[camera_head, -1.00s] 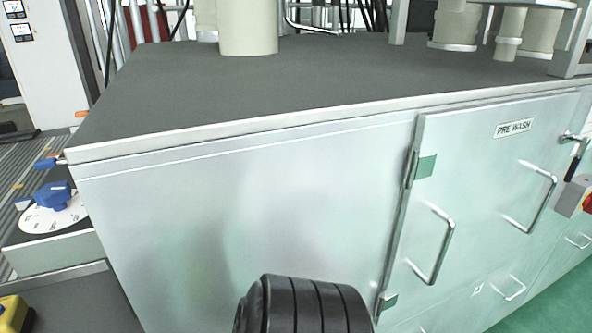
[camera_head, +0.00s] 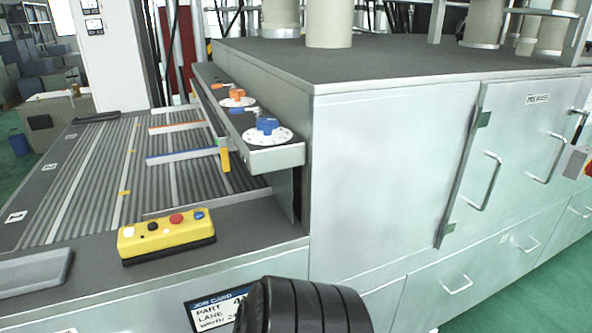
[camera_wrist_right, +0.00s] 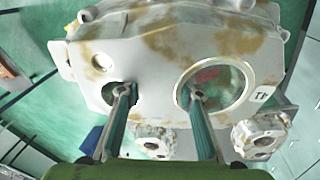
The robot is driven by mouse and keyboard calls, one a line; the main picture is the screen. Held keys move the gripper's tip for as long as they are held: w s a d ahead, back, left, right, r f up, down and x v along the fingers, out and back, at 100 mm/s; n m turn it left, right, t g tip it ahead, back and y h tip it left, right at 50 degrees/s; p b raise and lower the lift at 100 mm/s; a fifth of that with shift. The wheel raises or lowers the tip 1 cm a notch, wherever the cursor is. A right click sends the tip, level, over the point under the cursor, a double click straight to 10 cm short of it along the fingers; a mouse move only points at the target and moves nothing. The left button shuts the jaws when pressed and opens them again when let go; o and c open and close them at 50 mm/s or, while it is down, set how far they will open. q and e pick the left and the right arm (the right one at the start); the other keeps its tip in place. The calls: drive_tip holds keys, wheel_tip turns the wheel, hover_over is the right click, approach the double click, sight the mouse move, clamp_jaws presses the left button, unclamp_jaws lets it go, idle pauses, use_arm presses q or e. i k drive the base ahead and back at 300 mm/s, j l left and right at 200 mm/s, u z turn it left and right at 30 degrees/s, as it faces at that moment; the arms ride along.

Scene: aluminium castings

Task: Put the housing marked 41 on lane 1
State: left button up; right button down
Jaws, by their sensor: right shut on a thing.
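In the right wrist view my right gripper (camera_wrist_right: 160,92) has its two fingers in the openings of a pale, brown-stained cast housing (camera_wrist_right: 150,55). A small tag (camera_wrist_right: 263,94) on the housing is turned around in the picture and appears to read 41. The infeed bed (camera_head: 95,190) with its grooved lanes is at the left in the head view. Small white number tags (camera_head: 15,216) lie along its left edge, too small to read surely. My left gripper is in neither view. The right gripper and the housing are not in the head view.
A yellow button box (camera_head: 166,237) stands at the bed's front edge. A blue guide bar (camera_head: 180,157) and an orange one (camera_head: 178,127) cross the lanes. A dial shelf (camera_head: 250,130) overhangs the bed's right side. A job card (camera_head: 218,308) is partly hidden. The grey wash cabinet (camera_head: 390,170) fills the right.

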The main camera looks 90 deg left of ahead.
sight(136, 194)
drive_tip(key=k+l+u, duration=0.2)
drive_tip(key=u, duration=0.25)
drive_tip(key=k+l+u, duration=0.15)
drive_tip(key=u, duration=3)
